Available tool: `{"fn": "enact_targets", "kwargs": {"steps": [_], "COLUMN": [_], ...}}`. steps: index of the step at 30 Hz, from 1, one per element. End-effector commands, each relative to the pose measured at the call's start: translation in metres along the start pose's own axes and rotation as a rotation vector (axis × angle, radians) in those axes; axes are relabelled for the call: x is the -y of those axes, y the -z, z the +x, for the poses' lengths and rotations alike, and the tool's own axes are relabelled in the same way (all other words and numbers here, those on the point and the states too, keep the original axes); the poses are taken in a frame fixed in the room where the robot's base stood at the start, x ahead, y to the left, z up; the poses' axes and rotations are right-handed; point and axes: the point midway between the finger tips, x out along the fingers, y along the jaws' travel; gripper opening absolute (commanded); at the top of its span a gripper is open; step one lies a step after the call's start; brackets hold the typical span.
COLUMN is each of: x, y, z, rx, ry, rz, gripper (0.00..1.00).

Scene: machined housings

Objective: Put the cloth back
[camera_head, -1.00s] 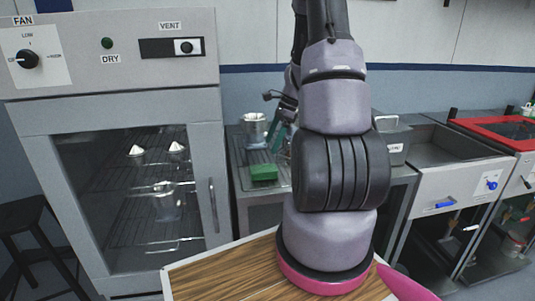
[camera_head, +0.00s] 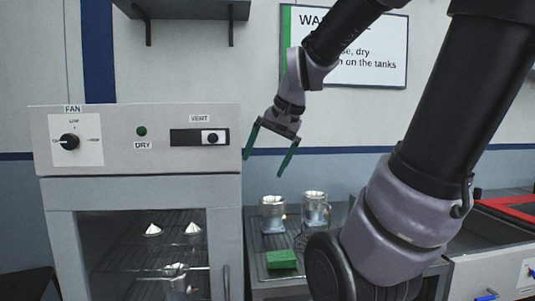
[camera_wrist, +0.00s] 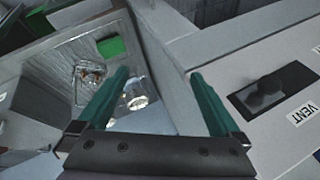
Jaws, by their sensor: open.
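A green, flat, block-like piece (camera_head: 281,260) lies on the metal drain surface right of the cabinet. It is the only cloth-like thing I see, but I cannot tell whether it is cloth or a pad. It also shows in the wrist view (camera_wrist: 110,46), at upper left. My gripper (camera_head: 265,165) is open and empty, with green fingers pointing down. It is in the air, well above the drain surface, near the cabinet's top right corner. In the wrist view the gap between the fingers (camera_wrist: 158,74) holds nothing.
Two shiny metal housings (camera_head: 272,214) (camera_head: 315,208) stand behind the green piece. The drying cabinet (camera_head: 140,190) is at left, with white-topped pieces (camera_head: 152,230) on its racks. A red-rimmed tank (camera_head: 505,208) is at far right. A wall shelf (camera_head: 182,8) hangs above.

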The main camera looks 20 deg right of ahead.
Motion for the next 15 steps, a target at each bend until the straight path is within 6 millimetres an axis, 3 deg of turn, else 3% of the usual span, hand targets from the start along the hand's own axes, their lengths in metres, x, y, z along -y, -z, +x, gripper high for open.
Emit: {"fn": "enact_targets", "kwargs": {"steps": [3, 6, 15], "x": [0.002, 0.001, -0.001], "y": [-0.023, -0.035, -0.041], "z": [-0.024, -0.034, -0.040], "rx": [-0.057, -0.088, -0.107], "ry": [0.033, 0.048, 0.054], "rz": [-0.145, -0.224, -0.273], "gripper": [1.00, 1.00, 1.00]}}
